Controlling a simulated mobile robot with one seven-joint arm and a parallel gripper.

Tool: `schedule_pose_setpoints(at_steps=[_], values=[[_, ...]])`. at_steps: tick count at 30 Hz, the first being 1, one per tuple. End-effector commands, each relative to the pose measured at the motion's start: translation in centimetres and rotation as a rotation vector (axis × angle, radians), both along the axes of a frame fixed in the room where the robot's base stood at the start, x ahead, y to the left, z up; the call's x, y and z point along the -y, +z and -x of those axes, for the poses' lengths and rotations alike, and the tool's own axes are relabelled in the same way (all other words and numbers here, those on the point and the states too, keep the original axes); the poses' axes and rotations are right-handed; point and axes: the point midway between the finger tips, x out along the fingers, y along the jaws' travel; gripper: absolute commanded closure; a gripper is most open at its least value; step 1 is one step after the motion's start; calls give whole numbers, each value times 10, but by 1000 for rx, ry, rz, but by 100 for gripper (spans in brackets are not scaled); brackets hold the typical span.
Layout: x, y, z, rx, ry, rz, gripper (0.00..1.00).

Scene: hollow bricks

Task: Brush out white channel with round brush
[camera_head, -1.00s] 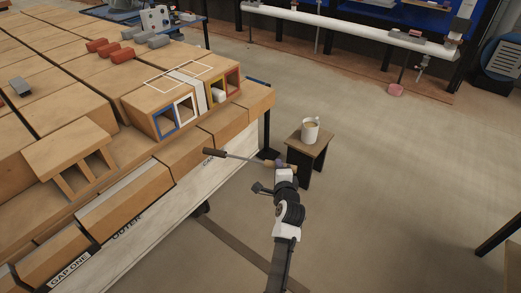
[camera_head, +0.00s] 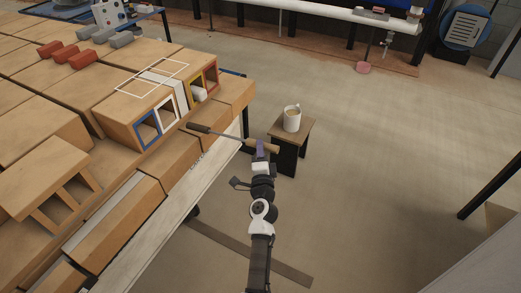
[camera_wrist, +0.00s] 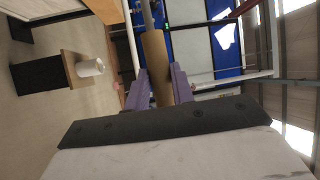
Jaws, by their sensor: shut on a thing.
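The hollow brick (camera_head: 116,117) at the table's edge has framed openings in its front face. The white channel is the opening with the white frame (camera_head: 159,114), between the blue-framed opening (camera_head: 136,130) and a pale strip. My gripper (camera_head: 262,147) is shut on the brush's wooden handle, right of the brick and beyond the table's edge. The round brush (camera_head: 228,136) points left, its dark head in front of the openings and apart from the white frame. In the wrist view the tan handle (camera_wrist: 156,62) sits between my purple fingers; the brush head is out of view.
Yellow-framed (camera_head: 191,97) and red-framed (camera_head: 217,75) openings lie right of the white one; a white piece (camera_head: 200,94) shows at the yellow one. A mug (camera_head: 292,120) stands on a small stool (camera_head: 307,136) close behind my gripper. Lower bricks (camera_head: 163,163) line the table's edge.

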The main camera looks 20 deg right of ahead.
Motion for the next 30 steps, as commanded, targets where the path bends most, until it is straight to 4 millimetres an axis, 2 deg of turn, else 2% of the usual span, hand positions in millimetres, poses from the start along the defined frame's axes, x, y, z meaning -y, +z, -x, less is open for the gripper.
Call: schedule_pose_setpoints(at_steps=[15, 30], values=[[-31, 2, -39, 1, 2, 1, 94], [-38, 1, -48, 1, 1, 0, 94]])
